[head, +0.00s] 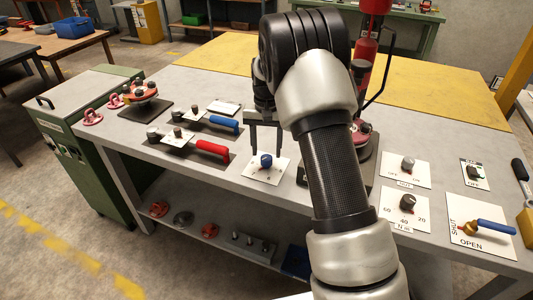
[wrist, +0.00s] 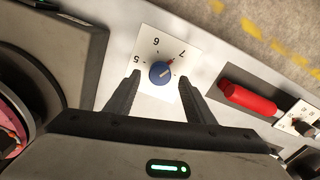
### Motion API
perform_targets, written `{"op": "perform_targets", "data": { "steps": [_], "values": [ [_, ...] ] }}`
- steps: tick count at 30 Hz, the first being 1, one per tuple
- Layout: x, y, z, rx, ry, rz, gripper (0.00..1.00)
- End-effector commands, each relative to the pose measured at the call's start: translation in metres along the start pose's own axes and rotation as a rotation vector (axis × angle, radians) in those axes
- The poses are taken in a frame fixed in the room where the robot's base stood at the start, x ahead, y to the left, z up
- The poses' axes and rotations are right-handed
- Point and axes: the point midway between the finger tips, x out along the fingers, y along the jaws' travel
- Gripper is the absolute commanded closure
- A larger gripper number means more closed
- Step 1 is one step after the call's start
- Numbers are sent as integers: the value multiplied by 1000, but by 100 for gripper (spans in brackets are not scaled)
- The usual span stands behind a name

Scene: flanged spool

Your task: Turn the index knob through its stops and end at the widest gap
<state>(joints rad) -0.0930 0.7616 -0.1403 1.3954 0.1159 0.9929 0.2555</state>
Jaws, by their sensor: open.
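The index knob (wrist: 162,73) is a blue round knob on a white plate (wrist: 150,45) marked 5, 6 and 7. A red mark beside the knob lies toward the 7 in the wrist view. In the head view the blue knob (head: 266,160) sits on its plate near the table's front edge. My gripper (wrist: 160,80) is open, with one finger on each side of the knob. In the head view my gripper (head: 265,145) is over the knob's plate, fingers pointing down. I cannot tell whether a finger touches the knob.
A red-handled lever (head: 212,147) and a blue-handled lever (head: 224,124) lie left of the knob. A red-and-black device (head: 366,70) stands behind my arm. Dial plates (head: 405,205) and a blue-handled valve (head: 490,226) are at the right.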

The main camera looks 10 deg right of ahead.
Motion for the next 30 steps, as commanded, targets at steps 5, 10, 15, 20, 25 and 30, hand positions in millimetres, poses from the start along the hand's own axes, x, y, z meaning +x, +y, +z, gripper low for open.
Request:
{"op": "perform_targets", "data": {
  "steps": [5, 10, 15, 20, 25, 30],
  "values": [
    [-48, 0, -1, 0, 6, -2, 51],
    [-90, 0, -1, -1, 6, -1, 51],
    [-123, 0, -1, -1, 5, -1, 51],
    [-140, 0, 0, 0, 2, 0, 51],
    [-146, 0, 0, 0, 2, 0, 51],
    [-146, 0, 0, 0, 2, 0, 51]
  ]
}}
